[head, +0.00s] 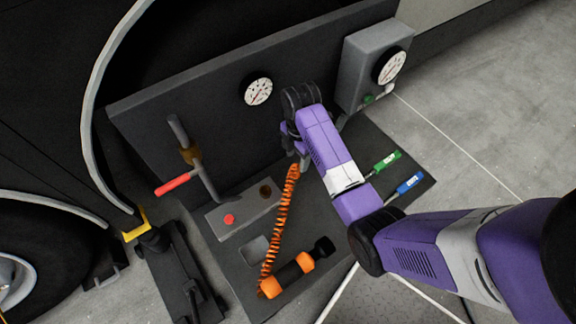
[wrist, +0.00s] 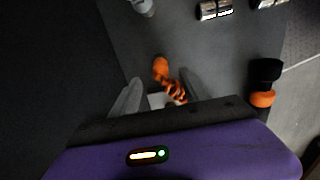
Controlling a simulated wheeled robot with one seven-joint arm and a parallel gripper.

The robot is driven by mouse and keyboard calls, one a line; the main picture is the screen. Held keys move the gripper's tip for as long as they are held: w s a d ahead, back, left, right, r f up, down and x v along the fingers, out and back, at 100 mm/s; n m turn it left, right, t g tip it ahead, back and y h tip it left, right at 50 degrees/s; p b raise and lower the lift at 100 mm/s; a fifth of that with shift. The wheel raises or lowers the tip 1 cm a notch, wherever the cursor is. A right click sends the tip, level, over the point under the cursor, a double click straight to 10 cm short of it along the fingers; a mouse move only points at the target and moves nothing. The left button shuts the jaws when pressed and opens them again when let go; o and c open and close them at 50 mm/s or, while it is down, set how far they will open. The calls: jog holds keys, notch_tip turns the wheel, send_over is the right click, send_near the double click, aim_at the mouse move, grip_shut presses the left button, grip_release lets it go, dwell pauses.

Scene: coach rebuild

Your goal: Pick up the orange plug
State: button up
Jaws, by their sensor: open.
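The orange plug (head: 299,263), a thick orange cylinder with a black band and black tip, lies on the dark mat at the lower middle of the head view. An orange coiled cord (head: 282,220) runs from its lower end up towards my gripper (head: 303,163). The plug shows partly at the right edge of the wrist view (wrist: 263,98), to the side of my fingers and apart from them. My gripper (wrist: 160,92) is open. The coiled cord (wrist: 176,92) appears between its fingers in the wrist view; I cannot tell if they touch it.
A grey block with a red button (head: 229,219) and a T-handle with a red grip (head: 173,184) stand to the left. A dark panel with a gauge (head: 258,91) and a grey gauge box (head: 362,75) rise behind. Green (head: 387,162) and blue (head: 409,184) tagged items lie right.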

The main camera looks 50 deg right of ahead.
aim_at(296, 166)
notch_tip(296, 166, down, 8)
jog(key=shift+a+r+b, duration=0.15)
jog(key=shift+r+b, duration=0.05)
jog(key=shift+b, duration=0.45)
grip_shut()
